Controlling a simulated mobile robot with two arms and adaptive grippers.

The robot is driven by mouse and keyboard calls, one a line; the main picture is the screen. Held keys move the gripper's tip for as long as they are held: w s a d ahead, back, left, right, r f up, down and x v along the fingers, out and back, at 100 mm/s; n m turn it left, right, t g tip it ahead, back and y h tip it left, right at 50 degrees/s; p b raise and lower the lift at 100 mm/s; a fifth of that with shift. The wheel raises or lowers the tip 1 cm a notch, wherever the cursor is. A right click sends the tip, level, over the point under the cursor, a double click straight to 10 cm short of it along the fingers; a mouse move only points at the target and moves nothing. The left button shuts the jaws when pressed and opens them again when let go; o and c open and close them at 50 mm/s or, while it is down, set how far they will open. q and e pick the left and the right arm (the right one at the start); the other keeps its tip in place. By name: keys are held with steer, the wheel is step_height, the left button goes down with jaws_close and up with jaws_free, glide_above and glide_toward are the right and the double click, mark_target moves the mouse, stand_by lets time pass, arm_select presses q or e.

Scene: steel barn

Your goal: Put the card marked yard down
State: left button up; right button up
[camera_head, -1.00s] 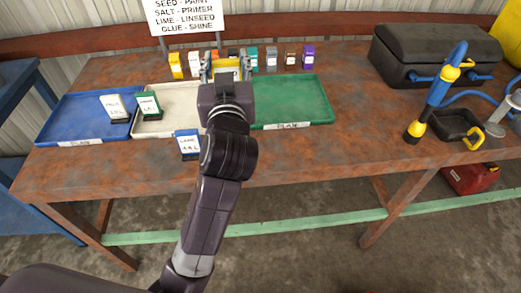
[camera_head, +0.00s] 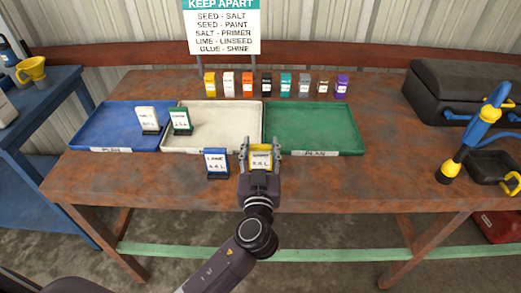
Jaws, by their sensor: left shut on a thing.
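My left gripper (camera_head: 260,148) is shut on a yellow-edged card with a white label (camera_head: 260,161). The label's print is too small to read surely. The card is upright, in front of the trays near where the white and green trays meet. I cannot tell whether its base touches the table. A blue card that seems to read LANE (camera_head: 217,163) stands just left of it, on the bench (camera_head: 340,180). My right gripper is not in view.
A blue tray (camera_head: 95,128), a white tray (camera_head: 215,132) and a green tray (camera_head: 312,130) lie in a row. A white card (camera_head: 148,118) and a green card (camera_head: 181,121) stand in them. Several small coloured containers (camera_head: 266,84) line the back.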

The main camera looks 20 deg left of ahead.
arm_select(q)
steer(key=shift+f, duration=0.7)
steer(key=shift+f, duration=0.15)
steer(key=o, duration=1.5)
